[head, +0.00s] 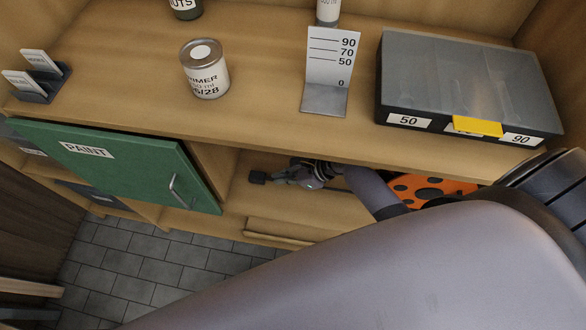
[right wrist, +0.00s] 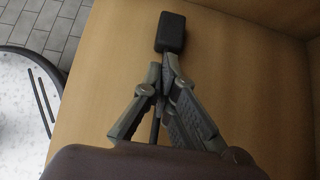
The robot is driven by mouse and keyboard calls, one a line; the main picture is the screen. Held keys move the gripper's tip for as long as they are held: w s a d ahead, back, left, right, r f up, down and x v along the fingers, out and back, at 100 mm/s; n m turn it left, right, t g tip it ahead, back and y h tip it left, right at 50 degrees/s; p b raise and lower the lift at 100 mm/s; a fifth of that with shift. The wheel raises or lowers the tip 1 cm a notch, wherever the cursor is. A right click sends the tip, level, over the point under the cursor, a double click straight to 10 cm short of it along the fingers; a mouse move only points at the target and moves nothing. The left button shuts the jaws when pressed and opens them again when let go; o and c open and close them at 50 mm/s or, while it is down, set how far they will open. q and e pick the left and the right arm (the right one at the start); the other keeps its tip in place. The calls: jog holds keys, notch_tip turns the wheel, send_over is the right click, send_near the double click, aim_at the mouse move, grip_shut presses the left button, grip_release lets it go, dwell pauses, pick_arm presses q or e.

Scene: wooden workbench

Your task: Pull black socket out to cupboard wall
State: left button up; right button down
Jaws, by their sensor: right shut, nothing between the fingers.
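The black socket (head: 257,177) is a small dark block on the shelf inside the open compartment under the worktop. It also shows in the right wrist view (right wrist: 171,34), right in front of my fingertips. My right gripper (head: 275,177) reaches into the compartment from the right. In the right wrist view its fingers (right wrist: 167,68) come together at the tips, shut with nothing between them. The tips are at the near end of the socket; I cannot tell if they touch it. A thin dark line (right wrist: 155,125) shows between the finger bases. My left gripper is not in view.
A green PAINT door (head: 125,165) stands left of the compartment. An orange panel with dark holes (head: 430,188) is at the right, partly behind my arm. The grey organizer box (head: 455,90), primer can (head: 205,75) and height gauge (head: 328,70) stand on the worktop above.

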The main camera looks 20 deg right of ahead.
aim_at(259, 178)
jog(key=shift+x, duration=1)
jog(key=shift+a, duration=0.1)
jog(key=w+a, duration=0.1)
jog(key=w+a+p, duration=0.1)
jog(key=a, duration=0.1)
jog(key=shift+w+r, duration=0.15)
jog(key=shift+w+a, duration=0.15)
jog(key=shift+a, duration=0.25)
